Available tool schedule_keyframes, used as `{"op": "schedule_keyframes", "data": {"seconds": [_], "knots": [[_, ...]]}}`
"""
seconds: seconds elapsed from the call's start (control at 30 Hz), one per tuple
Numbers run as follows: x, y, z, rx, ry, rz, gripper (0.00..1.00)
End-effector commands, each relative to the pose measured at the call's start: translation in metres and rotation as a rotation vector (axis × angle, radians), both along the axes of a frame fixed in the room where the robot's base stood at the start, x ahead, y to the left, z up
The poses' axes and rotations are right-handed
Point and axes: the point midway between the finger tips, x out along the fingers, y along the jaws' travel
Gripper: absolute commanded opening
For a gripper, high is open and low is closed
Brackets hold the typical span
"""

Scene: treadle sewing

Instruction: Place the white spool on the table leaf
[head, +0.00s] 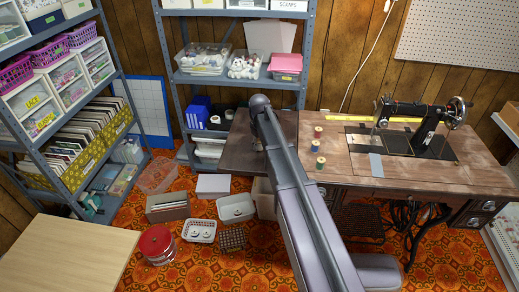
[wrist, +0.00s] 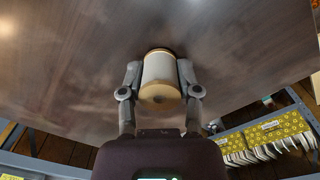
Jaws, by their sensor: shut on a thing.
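The white spool (wrist: 160,78) with tan ends is between the two fingers of my gripper (wrist: 160,85) in the wrist view. The fingers are shut on its sides. One tan end faces the wrist camera, and the other end is close to the dark wooden table leaf (wrist: 70,60). A dark shadow lies beside that far end; I cannot tell whether it touches the wood. In the head view the table leaf (head: 235,155) extends from the left side of the sewing table. My arm reaches over it and hides my gripper and the white spool there.
Several spools, including a red one (head: 318,132) and a dark blue-green one (head: 320,163), stand on the sewing table right of my arm. The sewing machine (head: 425,125) is farther right. A metal shelf (head: 235,80) stands behind the leaf. The leaf's visible surface looks clear.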

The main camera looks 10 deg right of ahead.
Motion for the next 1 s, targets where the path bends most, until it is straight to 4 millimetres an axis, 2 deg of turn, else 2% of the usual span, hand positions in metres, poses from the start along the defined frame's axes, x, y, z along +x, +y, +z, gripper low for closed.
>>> {"op": "schedule_keyframes", "data": {"seconds": [0.57,0.6,0.67,0.7,1.0], "knots": [[0.0,0.0,-0.0075,0.0,0.0,0.0,0.2],[0.0,0.0,-0.0075,0.0,0.0,0.0,0.47],[-0.0001,0.0001,-0.0066,0.0,0.0,0.0,0.64],[-0.0001,0.0001,-0.0065,0.0,0.0,0.0,0.76],[-0.0001,0.0009,-0.0065,0.0,0.0,0.001,0.78]]}}
